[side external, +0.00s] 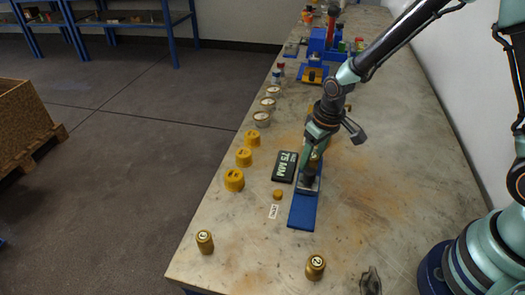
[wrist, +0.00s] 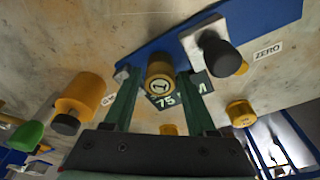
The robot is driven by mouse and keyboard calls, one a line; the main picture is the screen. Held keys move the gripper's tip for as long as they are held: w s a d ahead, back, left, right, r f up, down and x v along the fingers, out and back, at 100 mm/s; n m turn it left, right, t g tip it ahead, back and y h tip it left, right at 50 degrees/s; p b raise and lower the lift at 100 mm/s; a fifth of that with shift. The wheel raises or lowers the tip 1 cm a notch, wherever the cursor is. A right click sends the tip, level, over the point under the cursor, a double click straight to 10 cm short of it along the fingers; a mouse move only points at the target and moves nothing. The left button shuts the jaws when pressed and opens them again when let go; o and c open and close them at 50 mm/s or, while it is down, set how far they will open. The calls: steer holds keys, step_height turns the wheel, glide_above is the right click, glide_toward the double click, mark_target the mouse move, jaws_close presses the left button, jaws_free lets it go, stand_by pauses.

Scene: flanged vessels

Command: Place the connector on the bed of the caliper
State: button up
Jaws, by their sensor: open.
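A brass connector (wrist: 160,73) with a "1" on its top stands between my fingers in the wrist view, over the caliper's blue bed (wrist: 262,18). Whether its base touches the bed is hidden. My gripper (wrist: 160,95) is open, with one green finger on each side of the connector. In the side view my gripper (side external: 315,155) points down over the far part of the bed (side external: 303,211), and a bit of brass shows there. The caliper's black display (side external: 285,167) reads "75 MM". A dark post on a grey block (wrist: 218,52) is on the bed beside the connector.
Other brass connectors stand near the front, one at left (side external: 205,242) and one marked "2" (side external: 315,266). Several yellow caps (side external: 234,180) and white-topped jars (side external: 262,118) line the left edge. A yellow button (side external: 278,194) and ZERO label (side external: 273,211) are beside the bed.

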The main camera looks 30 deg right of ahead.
step_height(320, 180, up, 12)
steer(key=s, duration=0.2)
steer(key=s+d+r+m+t, duration=0.1)
steer(key=s+d+r+t, duration=0.2)
steer(key=s+r, duration=0.7)
steer(key=d, duration=0.2)
steer(key=shift+s+d+m+t, duration=0.15)
steer(key=shift+d+m+t, duration=0.15)
steer(key=shift+d+m, duration=0.1)
